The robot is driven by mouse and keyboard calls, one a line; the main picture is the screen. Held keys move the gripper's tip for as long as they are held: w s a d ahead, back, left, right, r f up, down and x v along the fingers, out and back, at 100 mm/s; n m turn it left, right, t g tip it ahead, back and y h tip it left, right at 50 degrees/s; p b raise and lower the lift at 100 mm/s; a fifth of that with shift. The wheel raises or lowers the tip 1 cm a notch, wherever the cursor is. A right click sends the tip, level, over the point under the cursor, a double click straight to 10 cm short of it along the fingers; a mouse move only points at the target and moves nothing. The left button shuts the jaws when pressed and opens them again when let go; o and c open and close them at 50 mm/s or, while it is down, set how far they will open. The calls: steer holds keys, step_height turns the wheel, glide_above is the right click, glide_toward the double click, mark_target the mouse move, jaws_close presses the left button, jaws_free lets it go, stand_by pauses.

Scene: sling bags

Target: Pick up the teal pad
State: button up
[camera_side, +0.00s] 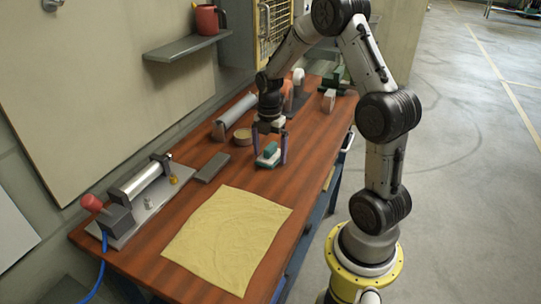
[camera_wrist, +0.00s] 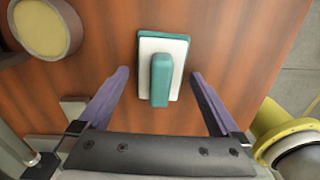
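The teal pad (camera_wrist: 161,80) lies on the wooden bench top. It has a white plate and a raised teal grip along its middle. It also shows in the side view (camera_side: 269,154), below my gripper. My gripper (camera_wrist: 161,72) is open, with one purple finger on each side of the pad and a clear gap to both. In the side view my gripper (camera_side: 268,158) points down over the pad. Nothing is held. Whether the fingertips touch the bench is hard to tell.
A yellow cloth (camera_side: 228,236) covers the bench's front part. A grey block (camera_side: 211,167) and a round tan-topped container (camera_side: 242,137) lie left of the pad. A clamp fixture with a red knob (camera_side: 92,203) stands at the left edge. A shelf (camera_side: 186,47) holds a red mug (camera_side: 207,20).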

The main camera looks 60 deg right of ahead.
steer(key=c, duration=1.2)
steer(key=shift+r, duration=0.15)
steer(key=shift+r, duration=0.65)
steer(key=s+a+r, duration=0.2)
steer(key=s+r, duration=0.1)
steer(key=s, duration=0.1)
steer(key=s+a+r, duration=0.3)
steer(key=s+r, duration=0.1)
steer(key=s+a+r, duration=0.2)
steer(key=s+r, duration=0.2)
steer(key=shift+a+r, duration=0.2)
steer(key=shift+r, duration=0.05)
steer(key=o, duration=0.8)
steer(key=c, duration=0.6)
